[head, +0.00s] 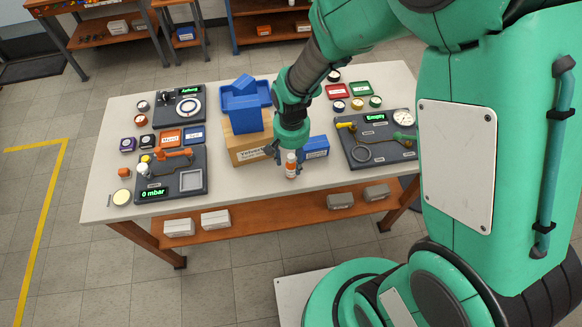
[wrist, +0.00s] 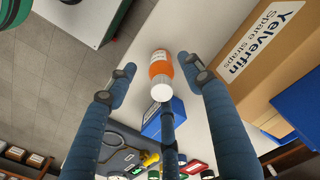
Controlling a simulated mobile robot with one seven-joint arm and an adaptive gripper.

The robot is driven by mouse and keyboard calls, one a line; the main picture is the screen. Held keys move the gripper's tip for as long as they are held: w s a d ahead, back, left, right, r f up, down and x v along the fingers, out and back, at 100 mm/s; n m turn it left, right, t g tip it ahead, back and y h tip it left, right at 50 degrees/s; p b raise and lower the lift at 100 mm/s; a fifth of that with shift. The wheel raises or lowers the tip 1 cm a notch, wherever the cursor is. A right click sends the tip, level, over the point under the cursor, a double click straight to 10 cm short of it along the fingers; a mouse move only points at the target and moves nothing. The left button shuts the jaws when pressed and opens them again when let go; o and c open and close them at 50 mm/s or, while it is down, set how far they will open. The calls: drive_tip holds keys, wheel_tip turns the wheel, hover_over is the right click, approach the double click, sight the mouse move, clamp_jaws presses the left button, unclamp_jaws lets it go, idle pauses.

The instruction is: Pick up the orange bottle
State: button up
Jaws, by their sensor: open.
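The orange bottle (head: 291,165) with a white cap stands near the front edge of the white table (head: 250,190). In the wrist view the bottle (wrist: 160,70) lies between the spread fingers, its white cap towards the camera. My gripper (head: 286,160) is over the bottle in the head view, with fingers on either side of it. In the wrist view my gripper (wrist: 160,82) is open, with gaps visible between the fingers and the bottle. The lower part of the bottle is partly hidden in the head view.
A cardboard box (head: 243,150) with a blue bin on top stands left of the bottle. A blue box (head: 316,147) is close on the right. Testbench panels stand at left (head: 175,178) and right (head: 365,150). The table's front edge is near the bottle.

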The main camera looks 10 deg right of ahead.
sight(291, 167)
drive_tip(key=shift+f, duration=0.1)
drive_tip(key=shift+w+f+b, duration=0.1)
drive_tip(key=shift+f+b, duration=0.6)
drive_tip(key=shift+f, duration=1.8)
clamp_jaws()
